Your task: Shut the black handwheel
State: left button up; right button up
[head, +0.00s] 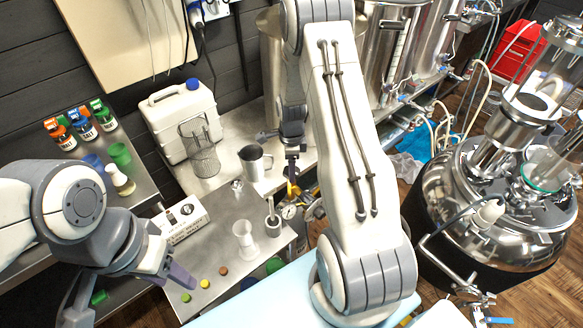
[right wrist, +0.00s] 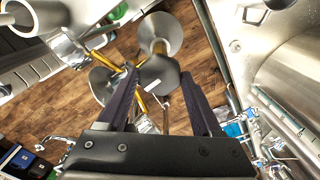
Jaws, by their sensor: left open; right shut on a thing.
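The black handwheel (right wrist: 160,75) shows in the right wrist view as a dark round disc between the fingertips. Brass-coloured pipe parts (right wrist: 150,100) lie around and below it. My right gripper (right wrist: 160,73) is shut on the handwheel, with a dark finger on either side. In the head view my right gripper (head: 292,166) points down beyond the near bench, above a yellow fitting (head: 294,190); the handwheel is hard to make out there. My left gripper (head: 181,275) is open and empty, low over the left part of the bench, away from the handwheel.
A steel bench (head: 215,270) holds a white beaker (head: 243,240), small coloured discs and a white instrument box (head: 181,220). A steel jug (head: 255,162) and a white canister (head: 182,120) stand behind. A large steel kettle (head: 500,220) stands at right. A pressure gauge (head: 289,212) is close below the right gripper.

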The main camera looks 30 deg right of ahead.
jog(key=shift+m, duration=0.7)
jog(key=o, duration=1.3)
jog(key=shift+o, duration=0.2)
notch_tip(320, 180, up, 10)
jog(key=b, duration=0.1)
jog(key=shift+r+b, duration=0.25)
jog(key=shift+b, duration=0.1)
